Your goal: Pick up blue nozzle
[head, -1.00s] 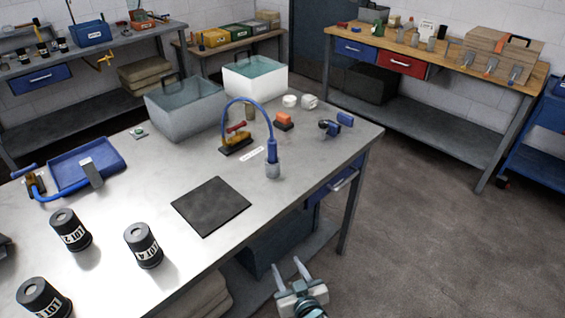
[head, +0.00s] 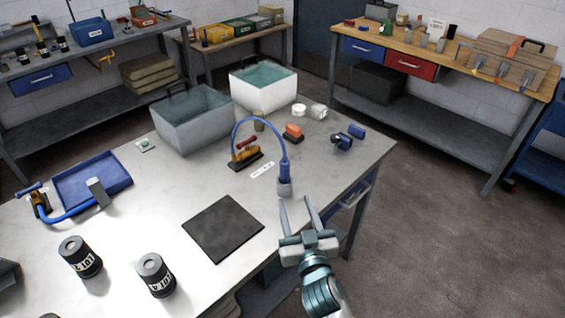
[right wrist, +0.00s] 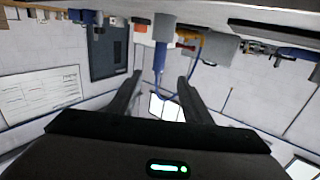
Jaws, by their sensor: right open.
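The blue nozzle (head: 285,168) stands upright in a small grey holder (head: 285,189) near the table's right front edge. A blue hose (head: 246,126) arches from its top to a brass valve with a red handle (head: 245,152). My right gripper (head: 297,202) is open and empty at the table edge, just in front of the holder, its fingers pointing towards it. In the right wrist view, which looks upside down, the nozzle (right wrist: 159,56) hangs from the holder (right wrist: 165,27), beyond and roughly between the open fingers (right wrist: 160,80). My left gripper is not in view.
A black mat (head: 223,228) lies left of my right gripper. Black canisters (head: 156,275) stand at the front left. A blue tray (head: 92,180), a grey bin (head: 194,122) and a white bin (head: 263,88) are farther back. A blue clamp-like part (head: 343,140) lies behind right.

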